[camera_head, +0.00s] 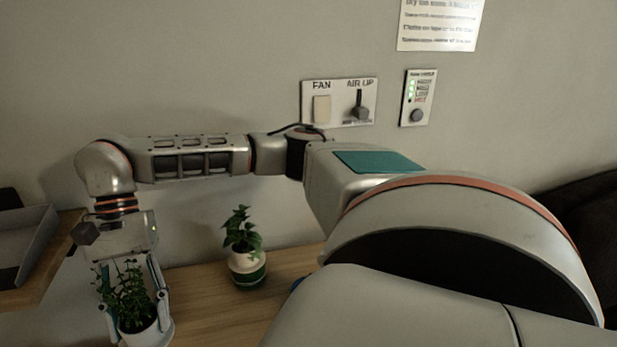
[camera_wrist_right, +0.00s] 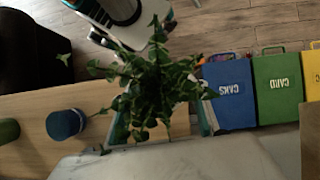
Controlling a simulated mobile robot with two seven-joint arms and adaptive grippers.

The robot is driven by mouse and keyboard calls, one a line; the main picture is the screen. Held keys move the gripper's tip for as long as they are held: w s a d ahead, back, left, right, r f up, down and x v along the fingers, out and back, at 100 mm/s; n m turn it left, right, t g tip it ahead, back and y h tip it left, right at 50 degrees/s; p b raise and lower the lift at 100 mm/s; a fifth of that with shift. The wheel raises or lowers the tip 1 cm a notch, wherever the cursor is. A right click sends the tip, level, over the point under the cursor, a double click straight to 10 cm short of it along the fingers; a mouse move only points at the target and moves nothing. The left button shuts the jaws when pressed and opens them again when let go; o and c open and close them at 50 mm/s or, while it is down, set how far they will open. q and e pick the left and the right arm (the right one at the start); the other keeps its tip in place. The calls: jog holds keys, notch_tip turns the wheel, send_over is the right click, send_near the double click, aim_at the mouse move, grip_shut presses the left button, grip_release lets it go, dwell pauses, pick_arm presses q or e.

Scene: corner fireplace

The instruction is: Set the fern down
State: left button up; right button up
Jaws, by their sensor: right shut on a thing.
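The fern (camera_head: 132,297), a leafy green plant in a white pot (camera_head: 150,335), is at the lower left of the head view. My right gripper (camera_head: 138,307) is shut on it, with one finger on each side of the pot. In the right wrist view the fern's leaves (camera_wrist_right: 155,85) hide the pot, and the fingers (camera_wrist_right: 163,122) show on either side. It hangs near the left end of a wooden top (camera_head: 200,310); I cannot tell whether the pot touches it. My left gripper is in neither view.
A second plant (camera_head: 243,240) in a white and green pot stands on the wooden top. A grey tray (camera_head: 35,245) is at the far left. The wrist view shows a blue round object (camera_wrist_right: 65,124), a blue bin (camera_wrist_right: 228,92) and a green bin (camera_wrist_right: 278,88).

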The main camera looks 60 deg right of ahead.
aim_at(143, 279)
jog(key=d+r+m+t, duration=0.1)
jog(key=r+m, duration=0.2)
jog(key=s+d+r+m+t+y+p, duration=0.1)
jog(key=d+r+m+t, duration=0.1)
jog(key=r+m, duration=0.2)
jog(key=d+r+m+t, duration=0.1)
jog(key=r+m+t, duration=0.1)
jog(key=r+m, duration=0.1)
jog(key=shift+s+d+r+m, duration=0.15)
jog(key=shift+s+d+m, duration=0.15)
jog(key=shift+m, duration=0.3)
jog(key=shift+d+r+m+t, duration=0.25)
jog(key=shift+r+m+t, duration=0.05)
jog(key=shift+m+t, duration=0.1)
notch_tip(143, 279, down, 20)
jog(key=shift+r+b, duration=0.1)
jog(key=shift+b, duration=0.3)
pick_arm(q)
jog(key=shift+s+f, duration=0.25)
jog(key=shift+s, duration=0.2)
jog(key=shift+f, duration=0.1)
pick_arm(e)
jog(key=shift+f, duration=0.2)
jog(key=o, duration=1.3)
jog(key=shift+c, duration=0.2)
